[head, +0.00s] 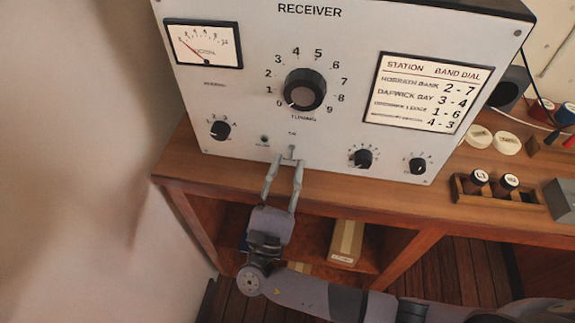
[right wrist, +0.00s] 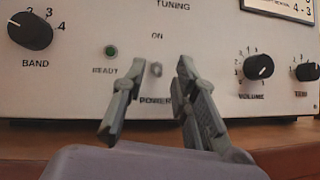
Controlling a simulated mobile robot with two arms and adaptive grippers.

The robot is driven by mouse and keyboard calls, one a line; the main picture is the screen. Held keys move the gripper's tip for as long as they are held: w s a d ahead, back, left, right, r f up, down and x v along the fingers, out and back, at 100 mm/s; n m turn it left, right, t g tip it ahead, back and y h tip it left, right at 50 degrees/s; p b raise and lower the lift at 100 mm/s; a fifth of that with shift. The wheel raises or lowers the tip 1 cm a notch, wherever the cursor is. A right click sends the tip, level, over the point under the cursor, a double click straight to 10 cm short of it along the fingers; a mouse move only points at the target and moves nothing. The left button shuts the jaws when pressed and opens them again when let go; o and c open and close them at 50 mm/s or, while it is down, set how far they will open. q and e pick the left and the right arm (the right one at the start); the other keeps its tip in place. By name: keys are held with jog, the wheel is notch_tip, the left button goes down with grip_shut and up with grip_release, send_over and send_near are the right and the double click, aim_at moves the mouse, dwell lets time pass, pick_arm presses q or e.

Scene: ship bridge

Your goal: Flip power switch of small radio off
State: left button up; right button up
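The receiver radio (head: 340,40) is a white-fronted box on a wooden desk. Its small grey power switch (head: 291,151) sits low on the front, below the tuning knob. In the right wrist view the switch (right wrist: 155,70) lies between the "ON" and "POWER" labels; its lever position is hard to make out. My right gripper (head: 287,162) is open and empty, its fingertips close to the panel around the switch. In the right wrist view the gripper's fingers (right wrist: 157,82) are spread to either side of the switch; contact cannot be told. My left gripper is not in view.
A green ready light (right wrist: 111,51) and the band knob (right wrist: 30,31) are left of the switch. The volume knob (right wrist: 258,67) is to the right. A wooden holder (head: 512,205) with bottles stands on the desk (head: 400,190) at right. An open shelf lies below.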

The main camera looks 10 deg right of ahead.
jog(key=v, duration=1.1)
jog(key=shift+s+f, duration=0.15)
jog(key=shift+s, duration=0.05)
jog(key=shift+a, duration=0.1)
